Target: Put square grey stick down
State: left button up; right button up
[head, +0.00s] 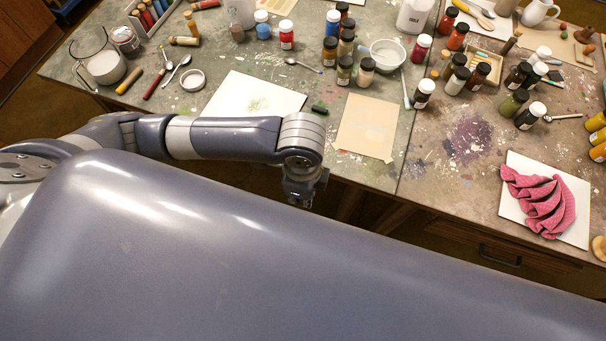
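A short dark grey stick (319,109) lies on the table between a white sheet (250,97) and a beige sheet (367,127). It is too small to tell whether it is square. My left gripper (300,200) hangs pointing down just off the table's front edge, below and left of the beige sheet. It is apart from the stick. Its fingers are small and dark, and I cannot tell whether they are open or hold anything. My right gripper is not in view.
Several pigment jars (345,70) crowd the back and right of the table (425,150). A white bowl (387,54) stands near the middle. A pink cloth (543,200) lies on a white board at the right. The stained area left of the cloth is clear.

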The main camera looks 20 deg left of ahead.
pick_arm(q)
jog(key=shift+r+n+p, duration=0.2)
jog(key=shift+n+p, duration=0.25)
jog(key=shift+n, duration=0.75)
jog(key=shift+w+n, duration=0.1)
jog(key=shift+n, duration=0.3)
jog(key=w+a, duration=0.1)
jog(key=w, duration=0.4)
jog(key=w+a+f+p, duration=0.1)
jog(key=w+a, duration=0.1)
jog(key=w, duration=0.2)
jog(key=w+a+p, duration=0.1)
jog(key=w, duration=0.4)
jog(key=shift+w+a+f, duration=0.2)
jog(key=shift+w+f, duration=0.1)
jog(key=shift+w, duration=0.05)
jog(key=shift+w+a+f, duration=0.1)
jog(key=shift+w+f, duration=0.05)
jog(key=shift+w, duration=0.1)
notch_tip(320, 180, down, 3)
jog(key=shift+r+p, duration=0.2)
jog(key=shift+p, duration=0.35)
jog(key=shift+f, duration=0.35)
